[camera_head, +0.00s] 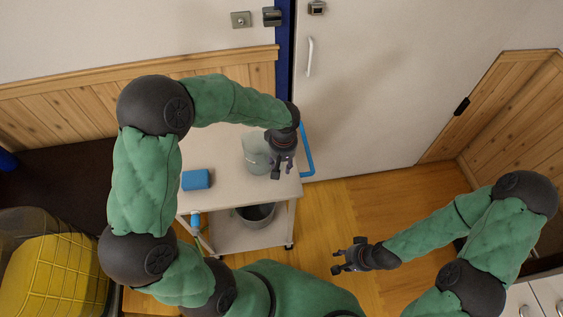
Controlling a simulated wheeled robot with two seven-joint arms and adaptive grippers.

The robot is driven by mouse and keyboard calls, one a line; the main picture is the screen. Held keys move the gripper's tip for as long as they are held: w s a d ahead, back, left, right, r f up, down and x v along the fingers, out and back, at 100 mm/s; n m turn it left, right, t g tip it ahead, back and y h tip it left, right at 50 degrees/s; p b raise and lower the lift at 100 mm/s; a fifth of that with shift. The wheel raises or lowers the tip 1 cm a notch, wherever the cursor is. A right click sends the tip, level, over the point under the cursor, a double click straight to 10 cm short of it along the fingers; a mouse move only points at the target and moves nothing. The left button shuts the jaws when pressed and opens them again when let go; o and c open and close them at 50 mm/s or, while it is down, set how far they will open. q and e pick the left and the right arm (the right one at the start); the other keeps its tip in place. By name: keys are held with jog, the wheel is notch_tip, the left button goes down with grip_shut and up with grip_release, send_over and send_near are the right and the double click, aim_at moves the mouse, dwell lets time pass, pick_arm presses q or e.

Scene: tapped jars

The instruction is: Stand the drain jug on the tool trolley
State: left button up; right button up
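The drain jug (256,155), a pale see-through vessel, is upright at the trolley's top right. I cannot tell whether its base touches the top. The tool trolley (226,158) has a pale top, a lower shelf and a blue handle at its right end. My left gripper (281,171) points down at the jug's right side and overlaps its edge. Whether its fingers grip the jug is unclear. My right gripper (339,261) is open and empty over the wooden floor, right of the trolley.
A blue box (196,180) lies on the trolley top, left of the jug. A grey bucket (255,216) stands on the lower shelf. A white door (390,90) stands behind; the floor to the right is clear.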

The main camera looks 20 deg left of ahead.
pick_arm(q)
jog(key=shift+r, duration=0.1)
jog(key=r, duration=1.1)
jog(key=shift+s+d+r, duration=0.1)
jog(key=shift+d+r, duration=0.15)
jog(key=shift+r, duration=0.15)
